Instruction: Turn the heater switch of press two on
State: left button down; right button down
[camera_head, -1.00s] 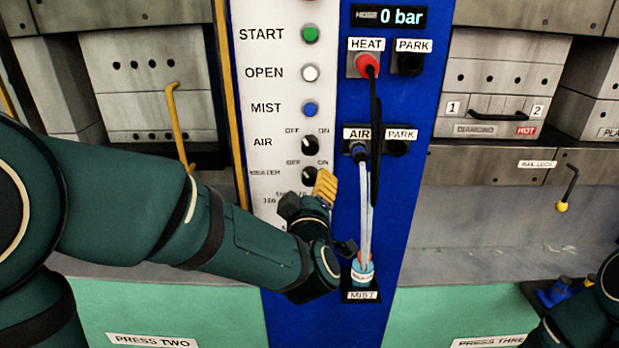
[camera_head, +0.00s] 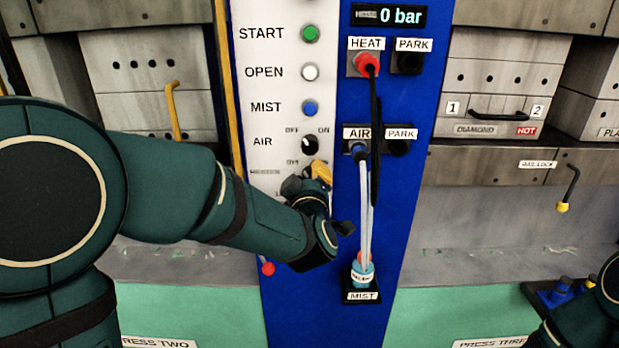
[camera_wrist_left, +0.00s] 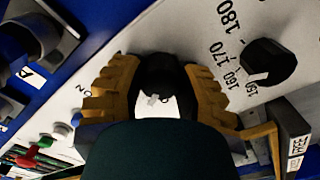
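The control panel (camera_head: 272,130) of the press has a white strip with labelled controls. The heater switch is a black knob just below the air knob (camera_head: 310,145). In the head view my left gripper (camera_head: 321,172) hides the heater knob; part of its OFF and ON lettering shows. In the left wrist view the black knob (camera_wrist_left: 160,75) with a white mark sits between the two yellow fingers of my left gripper (camera_wrist_left: 160,95). The fingers are spread on either side of it; I cannot tell whether they touch it. My right gripper is not in view.
A temperature dial (camera_wrist_left: 268,62) sits close beside the fingers.

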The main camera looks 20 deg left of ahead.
pick_arm(q)
jog(key=m+p, duration=0.2)
jog(key=m, duration=0.1)
jog(key=shift+r+p, duration=0.2)
jog(key=shift+p, duration=0.1)
jog(key=m+p, duration=0.1)
jog(key=m, duration=0.2)
jog(key=shift+p, duration=0.4)
jog(key=m+p, duration=0.3)
jog(key=m, duration=0.2)
jog(key=shift+w+m, duration=0.1)
jog(key=shift+m, duration=0.3)
jog(key=shift+p, duration=0.3)
jog(key=c, duration=0.6)
grip_release()
jog(key=shift+f, duration=0.1)
